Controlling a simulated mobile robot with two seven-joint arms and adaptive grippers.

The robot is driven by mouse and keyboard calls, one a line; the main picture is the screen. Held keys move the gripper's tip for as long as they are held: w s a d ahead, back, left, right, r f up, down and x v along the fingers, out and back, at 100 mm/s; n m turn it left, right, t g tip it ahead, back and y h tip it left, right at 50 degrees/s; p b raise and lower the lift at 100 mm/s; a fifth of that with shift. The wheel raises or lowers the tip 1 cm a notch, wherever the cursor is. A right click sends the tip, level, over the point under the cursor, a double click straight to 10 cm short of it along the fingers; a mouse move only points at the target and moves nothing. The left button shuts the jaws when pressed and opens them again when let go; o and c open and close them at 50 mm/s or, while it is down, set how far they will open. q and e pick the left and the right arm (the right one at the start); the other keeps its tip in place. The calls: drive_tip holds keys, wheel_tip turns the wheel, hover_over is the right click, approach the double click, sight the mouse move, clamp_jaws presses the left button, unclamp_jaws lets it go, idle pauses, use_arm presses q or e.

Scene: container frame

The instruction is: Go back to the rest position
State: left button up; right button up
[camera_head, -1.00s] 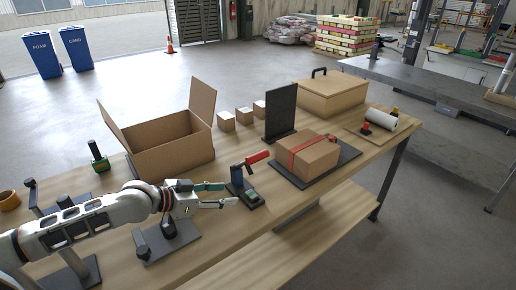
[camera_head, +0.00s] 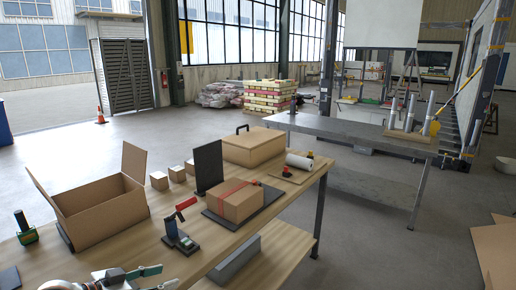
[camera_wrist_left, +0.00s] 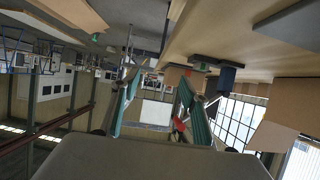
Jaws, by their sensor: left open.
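My left gripper (camera_head: 160,278) shows at the bottom left of the head view, at the near side of the wooden table (camera_head: 215,262). Its two teal fingers are apart with nothing between them. In the left wrist view the fingers of the left gripper (camera_wrist_left: 158,105) also stand apart and empty, and the scene appears upside down. A dark tape tool with a red handle (camera_head: 180,235) stands on the table beyond the fingertips, apart from them. My right gripper is in neither view.
An open cardboard box (camera_head: 100,212) stands at the left of the table. A box with red tape (camera_head: 237,203) lies on a dark mat, near a black upright panel (camera_head: 208,167). A closed carton (camera_head: 252,147) is behind. A grey table (camera_head: 355,133) stands beyond, with open floor between.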

use_arm(q)
drive_tip(key=s+d+f+n+t, duration=0.1)
drive_tip(key=s+d+f, duration=0.3)
drive_tip(key=s+f, duration=0.15)
drive_tip(key=s+d+f, duration=0.3)
drive_tip(key=s+f, duration=0.1)
drive_tip(key=f, duration=0.3)
drive_tip(key=s+a+f+n+y, duration=0.2)
drive_tip(key=s+f+y, duration=0.3)
drive_tip(key=s+f, duration=0.8)
drive_tip(key=s, duration=0.2)
drive_tip(key=shift+s+a+n+g+y, duration=0.3)
drive_tip(key=shift+s+a+y, duration=0.1)
